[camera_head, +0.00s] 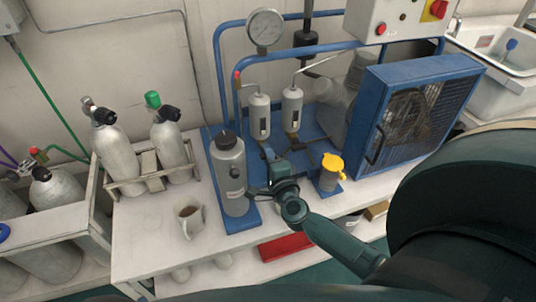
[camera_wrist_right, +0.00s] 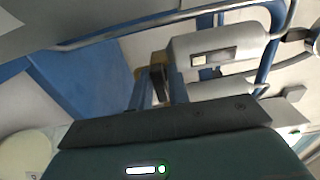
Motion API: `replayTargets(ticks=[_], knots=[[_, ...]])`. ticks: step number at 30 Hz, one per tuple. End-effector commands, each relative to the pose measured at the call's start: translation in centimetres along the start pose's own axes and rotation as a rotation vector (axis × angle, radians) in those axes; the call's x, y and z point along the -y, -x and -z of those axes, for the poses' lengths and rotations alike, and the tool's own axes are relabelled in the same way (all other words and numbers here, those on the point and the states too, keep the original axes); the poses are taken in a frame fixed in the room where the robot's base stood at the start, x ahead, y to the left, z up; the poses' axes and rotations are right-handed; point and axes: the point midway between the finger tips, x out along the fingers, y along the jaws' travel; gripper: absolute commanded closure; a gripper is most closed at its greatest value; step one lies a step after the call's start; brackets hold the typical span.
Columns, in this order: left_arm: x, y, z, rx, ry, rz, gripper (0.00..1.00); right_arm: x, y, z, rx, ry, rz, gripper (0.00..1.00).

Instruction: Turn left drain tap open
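Two grey separator bottles hang on the blue frame, the left one (camera_head: 259,116) and the right one (camera_head: 292,108). The drain tap under the left bottle is mostly hidden by my right gripper (camera_head: 270,160), which is just below that bottle. In the right wrist view, a bottle (camera_wrist_right: 215,48) lies sideways, with a brass fitting and dark tap (camera_wrist_right: 157,82) at its end. The fingers of my right gripper (camera_wrist_right: 160,92) stand apart, on either side of the tap. Whether they touch it I cannot tell. My left gripper is not in view.
A grey canister (camera_head: 229,175) stands close left of my right gripper. A yellow-capped cup (camera_head: 331,170) is close on its right. The blue caged fan (camera_head: 410,112) stands behind right. A mug (camera_head: 188,217) sits on the white bench (camera_head: 150,250).

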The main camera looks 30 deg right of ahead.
Motion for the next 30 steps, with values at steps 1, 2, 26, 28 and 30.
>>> replayTargets(ticks=[1,2,26,28,30], knots=[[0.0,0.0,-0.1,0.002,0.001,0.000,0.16,0.0,0.0,0.0,0.000,0.000,0.000,0.87],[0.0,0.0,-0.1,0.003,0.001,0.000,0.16,0.0,0.0,0.0,0.000,0.000,0.000,0.89],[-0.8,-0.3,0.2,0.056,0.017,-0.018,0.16,0.4,0.0,0.1,-0.002,0.162,-0.002,1.00],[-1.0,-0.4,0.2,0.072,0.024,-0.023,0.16,0.4,0.0,0.0,-0.003,0.218,-0.003,1.00],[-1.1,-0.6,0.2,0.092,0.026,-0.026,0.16,0.4,0.0,0.0,-0.002,0.281,-0.003,1.00]])
